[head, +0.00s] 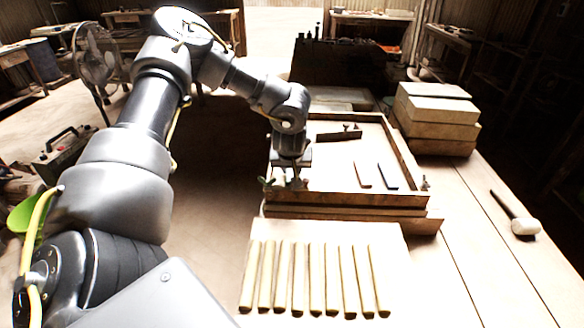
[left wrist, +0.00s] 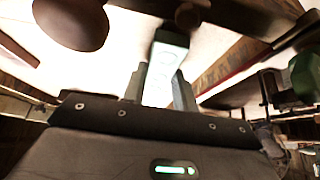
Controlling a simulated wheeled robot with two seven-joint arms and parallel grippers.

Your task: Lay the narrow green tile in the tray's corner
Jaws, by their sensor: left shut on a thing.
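My left gripper (head: 287,178) is at the near left corner of the wooden tray (head: 350,198), low over its rim. In the left wrist view the gripper (left wrist: 160,88) is shut on a narrow tile (left wrist: 167,66), which looks pale green-white under the glare. The tile sticks out beyond the fingers over a bright surface, with a wooden rail (left wrist: 235,60) to its right. In the head view the tile is mostly hidden by the gripper, and I cannot tell whether it touches the tray floor. My right gripper is not in view.
A dark bar (head: 338,135) and two thin dark strips (head: 362,175) (head: 388,176) lie inside the tray. Several yellow-green strips (head: 312,280) lie on a pale board in front. Stacked boxes (head: 437,115) and a mallet (head: 524,224) are at the right. A green knob (left wrist: 304,75) is near the gripper.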

